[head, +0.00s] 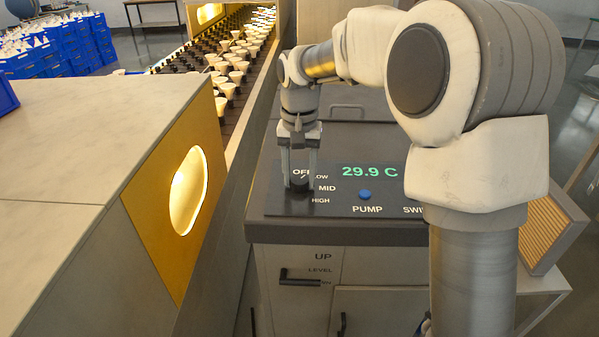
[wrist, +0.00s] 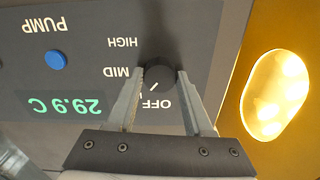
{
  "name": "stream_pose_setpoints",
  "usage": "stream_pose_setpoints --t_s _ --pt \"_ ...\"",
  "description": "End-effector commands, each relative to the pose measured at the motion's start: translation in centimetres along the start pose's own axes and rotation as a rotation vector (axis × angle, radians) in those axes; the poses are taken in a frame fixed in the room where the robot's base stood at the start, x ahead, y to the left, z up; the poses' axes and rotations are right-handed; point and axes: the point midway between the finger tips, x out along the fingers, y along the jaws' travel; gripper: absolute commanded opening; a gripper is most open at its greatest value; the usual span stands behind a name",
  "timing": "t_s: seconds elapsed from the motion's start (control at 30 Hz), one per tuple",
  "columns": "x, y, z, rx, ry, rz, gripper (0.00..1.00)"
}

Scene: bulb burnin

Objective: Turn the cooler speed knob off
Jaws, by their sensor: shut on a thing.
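The cooler speed knob (head: 299,184) is a round black dial on the dark panel of the cooler cabinet. In the wrist view the knob (wrist: 160,73) sits between my fingers. Its white pointer slants toward the space between OFF and LOW. My gripper (head: 300,181) reaches straight down from above and is shut on the knob; it also shows in the wrist view (wrist: 160,76), with one finger on each side. The left finger there hides most of the LOW label. OFF, MID and HIGH are readable.
A blue PUMP button (head: 365,196) and a green 29.9 C display (head: 370,171) lie right of the knob. A yellow panel with a lit oval window (head: 188,191) stands close on the left. A lever (head: 300,281) is on the cabinet front. My arm hides the panel's right end.

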Motion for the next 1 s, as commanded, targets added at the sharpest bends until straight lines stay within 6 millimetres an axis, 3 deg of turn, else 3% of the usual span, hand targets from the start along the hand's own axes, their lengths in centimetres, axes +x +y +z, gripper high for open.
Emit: stream_pose_setpoints --t_s 0.6,1.0 --pt "-0.25 0.04 -0.04 -0.493 0.0 0.0 0.0" --pt "-0.15 0.0 -0.05 -0.671 0.002 0.0 0.0"
